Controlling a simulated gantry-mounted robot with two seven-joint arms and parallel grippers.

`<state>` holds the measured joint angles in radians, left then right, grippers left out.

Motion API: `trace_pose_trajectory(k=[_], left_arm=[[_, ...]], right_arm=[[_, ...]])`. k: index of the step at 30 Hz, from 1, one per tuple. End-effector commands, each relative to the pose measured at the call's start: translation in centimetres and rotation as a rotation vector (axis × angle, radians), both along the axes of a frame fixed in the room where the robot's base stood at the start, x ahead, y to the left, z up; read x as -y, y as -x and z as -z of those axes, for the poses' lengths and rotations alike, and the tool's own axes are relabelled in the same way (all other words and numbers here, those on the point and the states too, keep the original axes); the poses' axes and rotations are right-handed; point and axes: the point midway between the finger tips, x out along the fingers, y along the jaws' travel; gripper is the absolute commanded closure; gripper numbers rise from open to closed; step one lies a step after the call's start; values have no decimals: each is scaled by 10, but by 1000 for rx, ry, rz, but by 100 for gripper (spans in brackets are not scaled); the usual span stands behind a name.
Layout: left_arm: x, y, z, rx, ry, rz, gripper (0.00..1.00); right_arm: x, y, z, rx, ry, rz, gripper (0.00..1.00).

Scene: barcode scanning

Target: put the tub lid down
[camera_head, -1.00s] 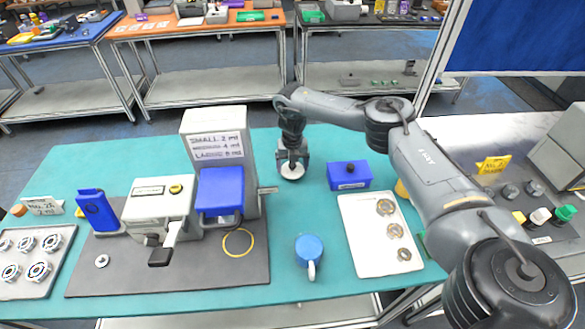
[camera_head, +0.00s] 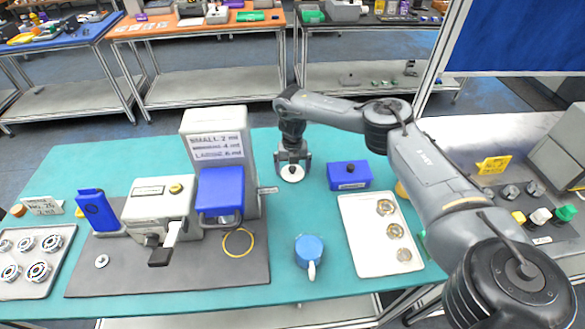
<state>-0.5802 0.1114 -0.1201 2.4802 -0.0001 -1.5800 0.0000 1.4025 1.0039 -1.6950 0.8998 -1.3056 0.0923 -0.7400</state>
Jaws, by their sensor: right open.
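The tub lid seems to be the small white disc (camera_head: 292,173) with a dark centre, on or just above the teal table. My right gripper (camera_head: 292,168) comes down from above at it. Its fingers are open, one on each side of the disc. Whether they touch the disc is too small to tell. My left gripper is not in view.
A grey machine with a blue front (camera_head: 221,190) stands left of the gripper on a dark mat (camera_head: 200,275). A blue box (camera_head: 349,175) is close on the right.

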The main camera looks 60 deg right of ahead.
Motion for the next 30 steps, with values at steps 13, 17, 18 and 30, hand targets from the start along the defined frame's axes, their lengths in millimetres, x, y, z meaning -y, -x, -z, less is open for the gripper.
trace_pose_trajectory(k=[13,17,18,30], left_arm=[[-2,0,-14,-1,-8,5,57],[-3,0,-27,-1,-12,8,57],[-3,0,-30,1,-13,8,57],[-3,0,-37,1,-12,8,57]], right_arm=[[0,-1,-81,4,1,-1,0],[0,-1,-100,2,1,-2,0],[0,-1,-105,3,1,-2,0],[0,0,-116,1,1,0,0]])
